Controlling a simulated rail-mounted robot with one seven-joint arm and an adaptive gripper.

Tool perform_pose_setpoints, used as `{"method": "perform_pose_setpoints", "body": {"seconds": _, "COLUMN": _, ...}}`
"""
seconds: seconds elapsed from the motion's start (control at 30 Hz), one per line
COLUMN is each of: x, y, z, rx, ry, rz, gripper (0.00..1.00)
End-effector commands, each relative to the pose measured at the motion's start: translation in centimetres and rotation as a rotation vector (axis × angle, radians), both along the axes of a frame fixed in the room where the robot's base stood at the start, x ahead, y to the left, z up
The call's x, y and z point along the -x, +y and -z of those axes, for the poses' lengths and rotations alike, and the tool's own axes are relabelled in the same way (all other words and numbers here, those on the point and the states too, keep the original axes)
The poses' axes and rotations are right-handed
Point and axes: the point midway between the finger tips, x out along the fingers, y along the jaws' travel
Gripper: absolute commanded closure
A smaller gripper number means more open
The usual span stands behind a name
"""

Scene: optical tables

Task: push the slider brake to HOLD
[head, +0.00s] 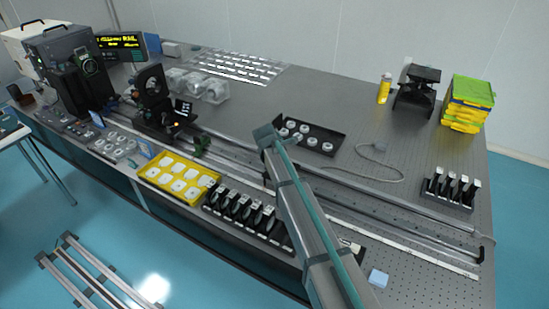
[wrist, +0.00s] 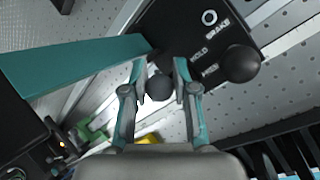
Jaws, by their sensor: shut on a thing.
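In the wrist view a black slider plate (wrist: 185,30) carries the white words BRAKE and HOLD, a third word too blurred to read, and a white ring. My gripper (wrist: 159,84) is shut on a small black ball knob (wrist: 159,88), which sits between its fingertips. A second, larger black ball knob (wrist: 239,63) stands to the right, beside the labels. I cannot tell from this angle which mark the brake stands at. In the head view my arm reaches over the rail and hides the gripper and most of the slider.
The long rail (head: 345,195) runs along the table. A yellow tray (head: 178,181) and a row of black holders (head: 238,208) stand at its front side. A black tray with round parts (head: 312,138) and a loose cable (head: 375,155) lie behind. A green post (head: 202,144) stands left.

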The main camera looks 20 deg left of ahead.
Motion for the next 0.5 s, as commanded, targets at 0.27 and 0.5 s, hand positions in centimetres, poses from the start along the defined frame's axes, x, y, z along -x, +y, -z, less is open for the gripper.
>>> {"method": "perform_pose_setpoints", "body": {"seconds": 0.27, "x": 0.4, "y": -0.02, "z": 0.49, "rx": 0.0, "ry": 0.012, "rz": 0.003, "gripper": 1.0}}
{"method": "perform_pose_setpoints", "body": {"seconds": 0.5, "x": 0.29, "y": -0.03, "z": 0.36, "rx": 0.0, "ry": 0.008, "rz": 0.002, "gripper": 0.47}}
